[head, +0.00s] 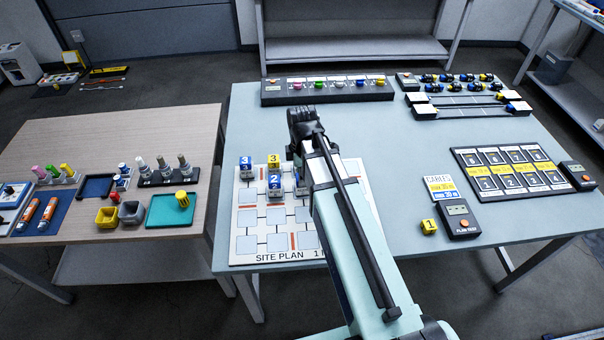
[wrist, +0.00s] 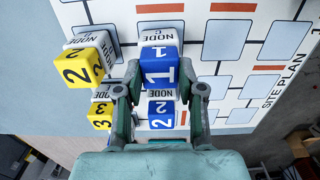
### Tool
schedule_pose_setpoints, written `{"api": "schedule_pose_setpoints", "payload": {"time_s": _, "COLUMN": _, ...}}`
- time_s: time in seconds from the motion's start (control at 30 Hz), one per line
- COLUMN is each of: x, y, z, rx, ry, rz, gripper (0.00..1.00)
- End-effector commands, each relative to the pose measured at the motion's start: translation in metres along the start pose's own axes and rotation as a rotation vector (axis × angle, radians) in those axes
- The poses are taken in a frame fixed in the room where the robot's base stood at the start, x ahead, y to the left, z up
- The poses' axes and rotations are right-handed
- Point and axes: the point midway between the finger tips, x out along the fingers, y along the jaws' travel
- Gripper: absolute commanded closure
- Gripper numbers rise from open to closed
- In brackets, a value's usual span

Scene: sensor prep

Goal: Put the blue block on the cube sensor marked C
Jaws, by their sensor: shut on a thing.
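In the wrist view, my gripper (wrist: 160,84) is shut on a blue block (wrist: 160,66) with a white 1 on the face I see. The cube sensor marked C (wrist: 161,38), white with a NODE C label, shows right beyond the block. The block lines up with this sensor; I cannot tell whether they touch. In the head view, my gripper (head: 303,135) is over the far part of the site plan board (head: 240,245), and my arm hides the held block and sensor C.
Near the gripper stand another blue block (wrist: 161,107) and two yellow blocks, one (wrist: 78,70) on a neighbouring node cube and one (wrist: 98,118) lower. A yellow block (head: 428,227) lies beside a tester (head: 459,219) on the table (head: 400,150). A colourful-knobbed rack (head: 327,96) stands behind.

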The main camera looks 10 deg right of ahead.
Motion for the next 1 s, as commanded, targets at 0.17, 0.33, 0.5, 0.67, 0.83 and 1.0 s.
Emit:
{"api": "schedule_pose_setpoints", "payload": {"time_s": 0.17, "x": 0.003, "y": 0.000, "z": 0.000, "rx": 0.000, "ry": 0.000, "rz": -0.001, "gripper": 0.88}}
{"api": "schedule_pose_setpoints", "payload": {"time_s": 0.33, "x": 0.003, "y": 0.000, "z": 0.000, "rx": 0.000, "ry": 0.000, "rz": 0.000, "gripper": 0.36}}
{"api": "schedule_pose_setpoints", "payload": {"time_s": 0.5, "x": 0.003, "y": 0.000, "z": 0.000, "rx": 0.000, "ry": 0.000, "rz": 0.000, "gripper": 0.36}}
{"api": "schedule_pose_setpoints", "payload": {"time_s": 0.67, "x": -0.001, "y": 0.000, "z": 0.000, "rx": 0.000, "ry": 0.000, "rz": 0.000, "gripper": 0.36}}
{"api": "schedule_pose_setpoints", "payload": {"time_s": 0.83, "x": -0.012, "y": 0.001, "z": 0.000, "rx": 0.000, "ry": 0.000, "rz": 0.002, "gripper": 0.36}}
{"api": "schedule_pose_setpoints", "payload": {"time_s": 1.0, "x": -0.034, "y": 0.001, "z": 0.000, "rx": 0.000, "ry": 0.001, "rz": 0.003, "gripper": 0.36}}
